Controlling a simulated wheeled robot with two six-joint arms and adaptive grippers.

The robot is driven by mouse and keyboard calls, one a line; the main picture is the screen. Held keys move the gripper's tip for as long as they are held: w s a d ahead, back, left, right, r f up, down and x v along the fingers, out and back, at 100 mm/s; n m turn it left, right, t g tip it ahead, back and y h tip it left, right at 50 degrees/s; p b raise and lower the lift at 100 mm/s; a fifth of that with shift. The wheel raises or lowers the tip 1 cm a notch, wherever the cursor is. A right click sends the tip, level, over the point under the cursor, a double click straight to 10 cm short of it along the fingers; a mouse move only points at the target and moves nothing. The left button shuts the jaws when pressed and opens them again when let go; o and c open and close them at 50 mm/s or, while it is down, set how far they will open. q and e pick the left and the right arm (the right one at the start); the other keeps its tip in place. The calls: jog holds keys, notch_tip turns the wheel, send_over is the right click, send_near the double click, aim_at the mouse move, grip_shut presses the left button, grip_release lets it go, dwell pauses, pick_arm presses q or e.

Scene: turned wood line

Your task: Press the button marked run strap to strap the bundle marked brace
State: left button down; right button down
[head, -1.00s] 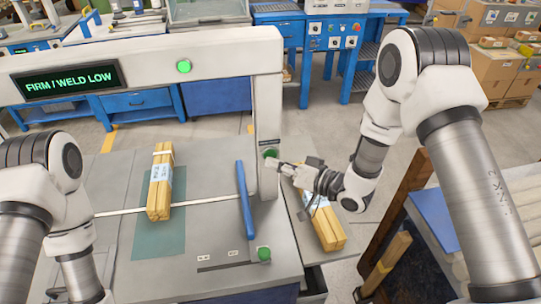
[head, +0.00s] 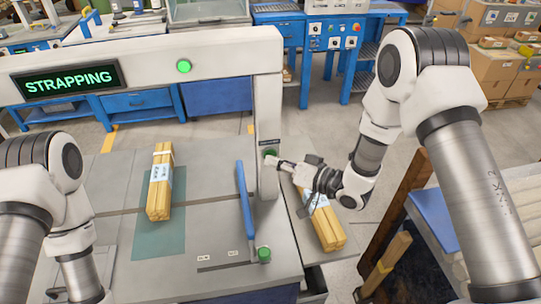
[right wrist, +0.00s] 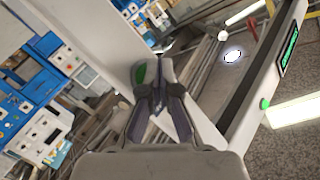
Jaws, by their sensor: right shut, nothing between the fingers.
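The strapping machine's white arch (head: 140,60) carries a display (head: 70,80) that reads STRAPPING. A green button (head: 270,153) sits on the arch's right post; its marking is too small to read. My right gripper (head: 280,164) is shut and empty, its tips at this button, seemingly touching it. In the right wrist view the closed fingers (right wrist: 158,90) lie beside the green button (right wrist: 139,74). A bundle of wood strips (head: 159,195) with a pale label lies under the arch on a green mat (head: 158,245). Its label is not legible. My left gripper is out of view.
A second labelled bundle (head: 326,228) lies right of the post, below my right gripper. A blue bar (head: 245,200) stands near the post. Another green button (head: 264,254) is at the table's front, and a green lamp (head: 184,67) is on the arch.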

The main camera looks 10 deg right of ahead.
jog(key=shift+s, duration=0.75)
jog(key=s, duration=0.5)
dwell(0.7)
